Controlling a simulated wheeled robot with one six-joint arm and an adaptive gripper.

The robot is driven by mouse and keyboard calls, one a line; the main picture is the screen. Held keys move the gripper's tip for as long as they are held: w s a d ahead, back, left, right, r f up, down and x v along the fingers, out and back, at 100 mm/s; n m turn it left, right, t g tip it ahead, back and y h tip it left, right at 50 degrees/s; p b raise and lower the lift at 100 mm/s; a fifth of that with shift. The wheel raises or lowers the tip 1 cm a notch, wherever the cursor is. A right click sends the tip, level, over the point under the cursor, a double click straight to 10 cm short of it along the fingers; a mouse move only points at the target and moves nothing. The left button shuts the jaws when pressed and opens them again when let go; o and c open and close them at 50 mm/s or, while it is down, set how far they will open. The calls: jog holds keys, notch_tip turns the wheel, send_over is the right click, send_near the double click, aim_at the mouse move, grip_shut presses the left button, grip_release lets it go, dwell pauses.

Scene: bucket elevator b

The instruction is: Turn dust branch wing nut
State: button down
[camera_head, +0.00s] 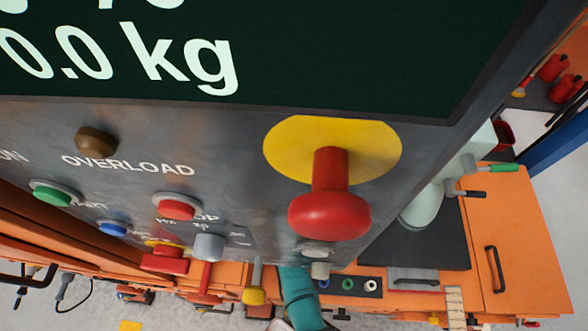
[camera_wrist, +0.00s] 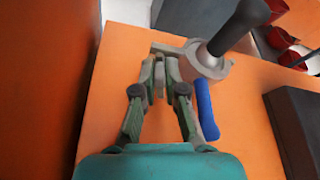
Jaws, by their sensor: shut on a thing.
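In the wrist view my gripper (camera_wrist: 160,70) has its green-grey fingers closed around a small pale grey piece (camera_wrist: 158,80), which looks like the wing nut. The fingers hide most of it, so its turn angle cannot be told. Just right of the fingertips is a round grey metal fitting (camera_wrist: 203,62), apparently the dust branch, with a dark cylinder (camera_wrist: 240,27) rising from it to the upper right. A blue handle (camera_wrist: 207,110) hangs below the fitting, right of my fingers and apart from them. I cannot make out the wing nut in the head view.
A control panel (camera_head: 235,190) with a large red mushroom button (camera_head: 330,210) and a display (camera_head: 300,50) fills much of the head view. An orange surface (camera_wrist: 110,80) lies behind my gripper. A dark box (camera_wrist: 297,125) stands at the wrist view's right edge.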

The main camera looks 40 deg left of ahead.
jog(key=shift+n, duration=0.3)
jog(key=c, duration=1.3)
grip_release()
notch_tip(320, 180, up, 10)
jog(key=shift+f, duration=0.1)
